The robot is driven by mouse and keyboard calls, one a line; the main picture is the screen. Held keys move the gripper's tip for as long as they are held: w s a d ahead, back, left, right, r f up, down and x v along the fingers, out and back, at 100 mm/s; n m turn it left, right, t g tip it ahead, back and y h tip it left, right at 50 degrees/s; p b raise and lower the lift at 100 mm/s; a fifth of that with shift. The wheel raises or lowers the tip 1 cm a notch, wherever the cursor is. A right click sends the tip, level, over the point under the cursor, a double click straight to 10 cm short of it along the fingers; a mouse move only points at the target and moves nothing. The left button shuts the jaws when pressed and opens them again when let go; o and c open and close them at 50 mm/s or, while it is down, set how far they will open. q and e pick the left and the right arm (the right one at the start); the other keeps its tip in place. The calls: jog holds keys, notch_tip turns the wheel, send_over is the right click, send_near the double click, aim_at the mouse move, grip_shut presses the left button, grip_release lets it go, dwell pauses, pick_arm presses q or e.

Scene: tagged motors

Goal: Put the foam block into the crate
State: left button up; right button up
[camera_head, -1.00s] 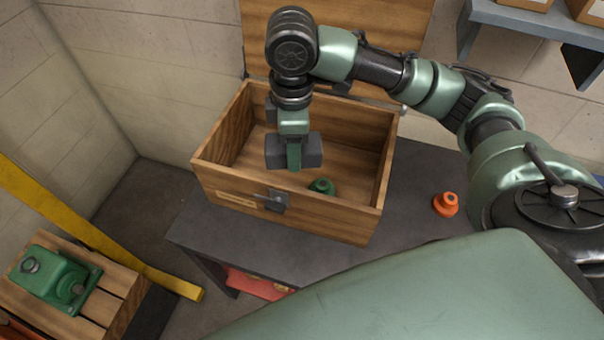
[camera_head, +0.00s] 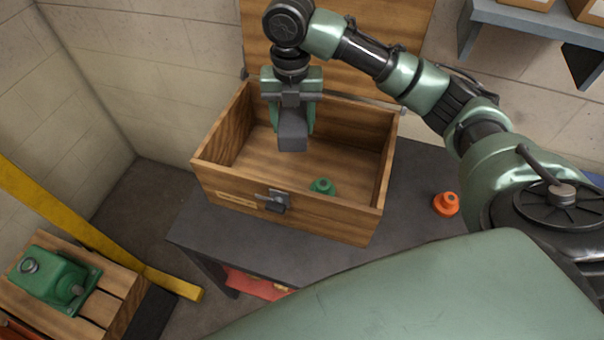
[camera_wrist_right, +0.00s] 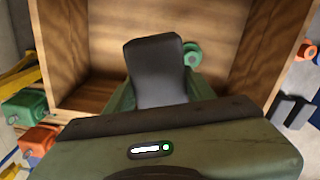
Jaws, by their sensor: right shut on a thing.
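The dark grey foam block (camera_head: 292,136) is held in my right gripper (camera_head: 291,118), which is shut on it. In the head view the block hangs over the open wooden crate (camera_head: 325,217); I cannot tell exactly how high above the crate floor it is. The right wrist view shows the block (camera_wrist_right: 157,68) between the green fingers (camera_wrist_right: 160,95), with the crate's wooden wall (camera_wrist_right: 60,45) around and behind it. A small green motor part (camera_head: 322,187) lies in the crate near its front wall. My left gripper is not in view.
The crate stands on a dark grey table (camera_head: 410,190) with its lid (camera_head: 400,35) raised behind. An orange part (camera_head: 446,203) sits on the table to the right. At lower left a green motor (camera_head: 55,277) rests on a wooden pallet beside a yellow beam (camera_head: 85,228).

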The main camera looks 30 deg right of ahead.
aim_at(295, 182)
jog(key=shift+w+f+n, duration=0.1)
jog(key=shift+f+n, duration=0.1)
jog(key=shift+n, duration=0.3)
notch_tip(295, 182, down, 20)
jog(key=shift+d+r+p, duration=0.1)
jog(key=shift+r+p, duration=0.05)
jog(key=shift+p, duration=0.3)
jog(key=o, duration=1)
notch_tip(295, 182, up, 12)
jog(key=shift+r, duration=0.1)
